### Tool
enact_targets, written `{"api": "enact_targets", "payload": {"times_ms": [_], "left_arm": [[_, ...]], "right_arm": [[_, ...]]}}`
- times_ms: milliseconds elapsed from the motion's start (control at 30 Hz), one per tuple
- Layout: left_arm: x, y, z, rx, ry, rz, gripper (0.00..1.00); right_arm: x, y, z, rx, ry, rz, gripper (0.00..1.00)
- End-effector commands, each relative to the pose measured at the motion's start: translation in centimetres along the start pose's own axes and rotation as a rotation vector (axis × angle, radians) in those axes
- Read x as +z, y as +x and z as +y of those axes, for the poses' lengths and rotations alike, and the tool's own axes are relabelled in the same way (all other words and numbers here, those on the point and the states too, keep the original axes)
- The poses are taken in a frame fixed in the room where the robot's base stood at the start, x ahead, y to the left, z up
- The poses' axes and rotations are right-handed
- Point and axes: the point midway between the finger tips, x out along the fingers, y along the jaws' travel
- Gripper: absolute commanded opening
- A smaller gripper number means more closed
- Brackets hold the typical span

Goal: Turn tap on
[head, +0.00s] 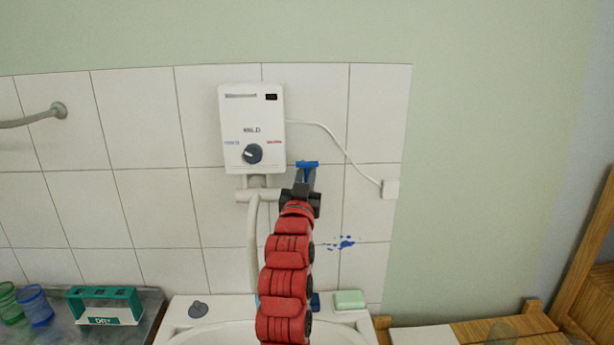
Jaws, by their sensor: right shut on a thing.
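A white wall-mounted water heater (251,130) with a dark round knob (252,153) hangs on the tiled wall. Below it, white pipes (253,193) run down behind my arm. A blue tap handle (307,164) shows just right of the heater's lower edge. My right arm rises in front of the sink, and my right gripper (306,178) is shut at the blue handle, its fingers just below the handle's top. The grip itself is mostly hidden by the gripper. The white sink (180,322) is below, partly covered by my arm. My left gripper is not in view.
A green soap bar (349,299) and a dark grey plug (198,309) sit on the sink's rim. Blue and green cups (35,305) and a green box (104,306) stand at the left. A white socket (390,189) with a cable is right of the heater. Wooden furniture (585,270) stands right.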

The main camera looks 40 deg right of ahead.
Motion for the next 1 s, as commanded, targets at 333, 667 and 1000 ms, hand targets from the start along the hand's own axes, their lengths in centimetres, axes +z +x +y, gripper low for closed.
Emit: {"api": "enact_targets", "payload": {"times_ms": [333, 667, 1000], "left_arm": [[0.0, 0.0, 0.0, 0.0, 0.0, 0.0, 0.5], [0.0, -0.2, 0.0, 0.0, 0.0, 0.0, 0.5], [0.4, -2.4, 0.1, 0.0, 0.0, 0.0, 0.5]], "right_arm": [[0.0, 0.0, 0.0, 0.0, 0.0, -0.001, 0.45], [0.2, -0.9, 0.0, 0.001, 0.0, -0.002, 0.45], [0.3, -8.3, -0.1, -0.003, 0.002, 0.003, 0.45]]}}
